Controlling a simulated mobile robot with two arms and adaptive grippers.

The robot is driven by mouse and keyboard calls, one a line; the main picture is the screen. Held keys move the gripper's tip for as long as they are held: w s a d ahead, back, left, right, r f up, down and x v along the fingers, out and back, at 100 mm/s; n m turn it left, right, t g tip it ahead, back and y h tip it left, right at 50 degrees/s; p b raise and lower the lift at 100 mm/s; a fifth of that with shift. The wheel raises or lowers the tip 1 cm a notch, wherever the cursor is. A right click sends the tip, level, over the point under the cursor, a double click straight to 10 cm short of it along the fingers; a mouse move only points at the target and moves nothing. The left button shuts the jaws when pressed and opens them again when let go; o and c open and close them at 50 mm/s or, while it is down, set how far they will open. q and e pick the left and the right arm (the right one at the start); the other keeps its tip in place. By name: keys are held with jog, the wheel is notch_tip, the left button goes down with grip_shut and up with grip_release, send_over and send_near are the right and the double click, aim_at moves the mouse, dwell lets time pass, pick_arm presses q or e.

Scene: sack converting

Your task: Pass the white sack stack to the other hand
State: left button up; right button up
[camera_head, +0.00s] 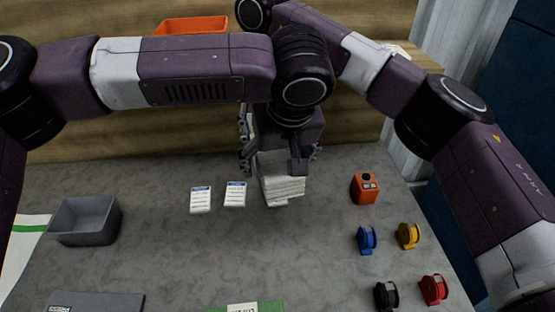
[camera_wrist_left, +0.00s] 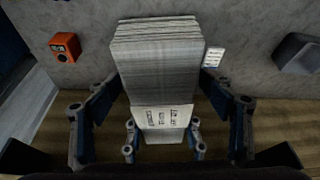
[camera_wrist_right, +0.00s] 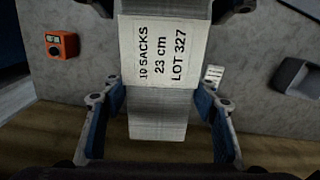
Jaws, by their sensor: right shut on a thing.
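The white sack stack (camera_head: 282,187) is a thick block of white sheets, held above the grey table in the head view. In the right wrist view its printed band (camera_wrist_right: 163,52) reads "10 SACKS 23 cm LOT 327". My right gripper (camera_wrist_right: 160,98) is shut on the stack, with its fingers on both sides beside the band; it is mostly hidden behind my left arm in the head view. My left gripper (camera_head: 279,158) is around the stack. In the left wrist view its fingers stand on either side of the stack (camera_wrist_left: 158,60), spread with small gaps.
A grey bin (camera_head: 85,222) stands at the left. Two white label cards (camera_head: 201,199) lie left of the stack. An orange device (camera_head: 365,188) and several coloured reels (camera_head: 408,235) stand at the right. An orange crate (camera_head: 192,25) is at the back.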

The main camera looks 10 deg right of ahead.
pick_arm(q)
jog(key=c, duration=1.5)
pick_arm(e)
jog(key=o, duration=1.6)
jog(key=shift+r, duration=0.1)
